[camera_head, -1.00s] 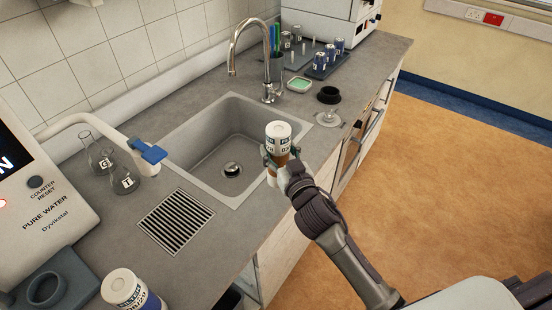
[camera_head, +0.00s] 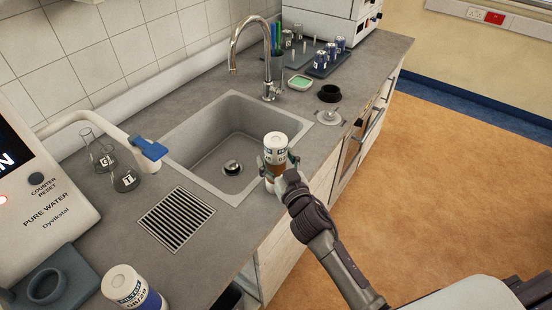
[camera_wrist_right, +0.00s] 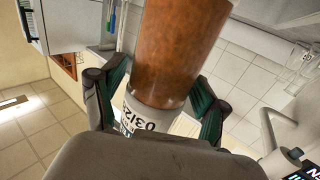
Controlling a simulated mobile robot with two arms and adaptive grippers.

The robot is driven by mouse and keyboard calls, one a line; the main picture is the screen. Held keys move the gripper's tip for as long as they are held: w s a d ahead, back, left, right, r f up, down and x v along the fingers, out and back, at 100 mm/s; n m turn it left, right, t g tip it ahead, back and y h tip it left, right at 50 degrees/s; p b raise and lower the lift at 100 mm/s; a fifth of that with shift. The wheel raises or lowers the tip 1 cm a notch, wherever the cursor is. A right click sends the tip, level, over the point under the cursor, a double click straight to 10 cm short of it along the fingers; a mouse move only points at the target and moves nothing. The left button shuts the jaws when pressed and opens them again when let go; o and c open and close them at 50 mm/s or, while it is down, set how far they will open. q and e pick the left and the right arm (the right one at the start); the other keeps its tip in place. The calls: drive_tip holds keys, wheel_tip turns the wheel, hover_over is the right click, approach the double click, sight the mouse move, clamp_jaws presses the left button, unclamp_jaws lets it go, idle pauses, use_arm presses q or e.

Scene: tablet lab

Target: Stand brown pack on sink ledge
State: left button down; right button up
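The brown pack (camera_head: 275,156) is an upright cylinder with a white cap, a printed label and a brown body. My right gripper (camera_head: 275,168) is shut around it at the front edge of the sink. In the right wrist view the brown pack (camera_wrist_right: 175,55) fills the space between the gripper's fingers (camera_wrist_right: 160,95). The sink ledge (camera_head: 246,196) is the grey rim around the basin. I cannot tell whether the pack's bottom touches the ledge, as the gripper hides it. My left gripper is not in view.
A tap (camera_head: 268,60) stands behind the basin (camera_head: 225,145). A drain grille (camera_head: 176,219), two flasks (camera_head: 125,178) and the water dispenser (camera_head: 40,190) are to the left. A filter pack (camera_head: 132,288) stands in front.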

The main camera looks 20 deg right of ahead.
drive_tip(key=shift+o, duration=0.2)
drive_tip(key=shift+s+r, duration=0.1)
drive_tip(key=shift+r, duration=0.05)
drive_tip(key=s+b, duration=0.2)
drive_tip(key=s, duration=1)
drive_tip(key=shift+d, duration=0.45)
drive_tip(key=shift+w, duration=0.1)
